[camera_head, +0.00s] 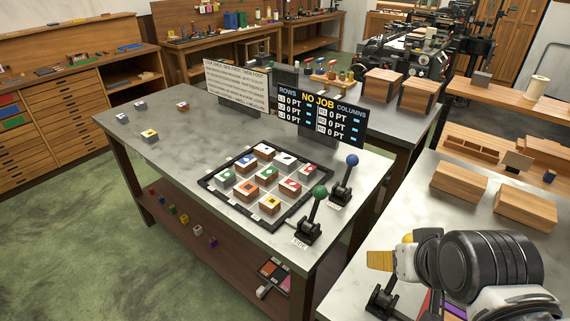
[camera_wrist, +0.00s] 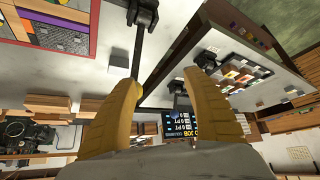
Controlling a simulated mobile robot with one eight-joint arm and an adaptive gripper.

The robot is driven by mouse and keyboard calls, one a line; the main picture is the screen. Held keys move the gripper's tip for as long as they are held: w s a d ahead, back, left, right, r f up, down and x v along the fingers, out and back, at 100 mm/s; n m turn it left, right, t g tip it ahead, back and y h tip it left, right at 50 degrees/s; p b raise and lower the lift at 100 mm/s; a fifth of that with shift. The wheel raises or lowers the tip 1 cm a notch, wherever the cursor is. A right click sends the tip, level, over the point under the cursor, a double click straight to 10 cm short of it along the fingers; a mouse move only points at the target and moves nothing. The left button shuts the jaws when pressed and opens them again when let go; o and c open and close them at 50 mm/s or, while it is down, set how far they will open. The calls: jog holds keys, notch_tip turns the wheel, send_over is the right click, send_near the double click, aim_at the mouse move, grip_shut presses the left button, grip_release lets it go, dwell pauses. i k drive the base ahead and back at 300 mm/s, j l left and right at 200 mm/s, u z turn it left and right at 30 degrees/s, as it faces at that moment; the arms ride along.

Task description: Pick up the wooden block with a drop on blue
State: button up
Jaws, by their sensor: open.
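Several small wooden blocks with coloured, marked tops stand in a dark-framed grid tray (camera_head: 209,184) on the grey table. One block with a blue top and a pale mark (camera_head: 244,164) is in the tray's back left part; the mark is too small to confirm as a drop. My gripper (camera_head: 380,260) is at the lower right in the head view, over the right-hand table, well away from the tray. In the wrist view its two yellow fingers (camera_wrist: 165,82) are spread with nothing between them. The tray also shows there, tilted and small (camera_wrist: 240,72).
Loose blocks, one yellow-topped (camera_head: 149,135), lie at the table's far left. A black scoreboard (camera_head: 320,117) and a white sign (camera_head: 236,84) stand behind the tray. Green-knobbed (camera_head: 320,192) and blue-knobbed (camera_head: 352,160) levers stand at its right. Wooden boxes (camera_head: 459,182) sit on the right table.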

aim_at(248, 163)
jog(key=j, duration=0.2)
jog(key=i+j+z, duration=0.15)
jog(key=j+z, duration=0.15)
jog(key=j, duration=0.95)
jog(key=j+z, duration=0.25)
jog(key=j, duration=0.95)
jog(key=i+j+z, duration=0.15)
jog(key=i, duration=0.3)
jog(key=i+j+z, duration=0.15)
jog(key=i, duration=0.25)
jog(key=j, duration=0.1)
